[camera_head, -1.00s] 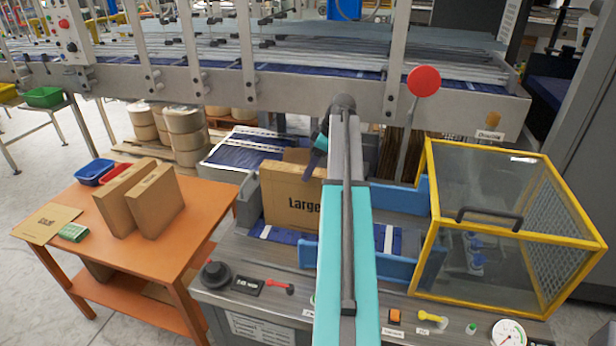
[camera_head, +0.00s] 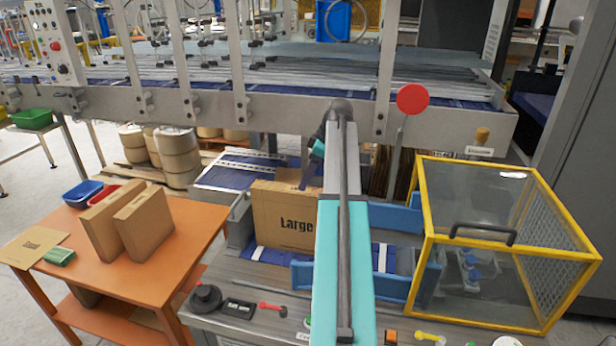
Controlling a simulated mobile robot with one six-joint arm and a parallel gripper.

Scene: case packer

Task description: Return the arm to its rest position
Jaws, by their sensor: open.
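My arm reaches forward from the bottom middle of the head view, with a teal and grey link over the machine. Its far end is near the "Large" carton (camera_head: 283,217). My gripper (camera_head: 308,172) shows only in part, left of the arm's far end and above the carton; its fingers are small and partly hidden. The carton stands upright on the blue belt between the blue side guides (camera_head: 402,217), and the arm hides its right part. I cannot tell whether the gripper touches the carton.
A yellow-framed clear guard (camera_head: 427,235) stands at right, with a red-knobbed lever (camera_head: 412,99) beside it. A grey conveyor frame (camera_head: 270,110) crosses behind. An orange table (camera_head: 190,235) at left holds two cartons (camera_head: 145,220), and red and blue bins (camera_head: 83,193).

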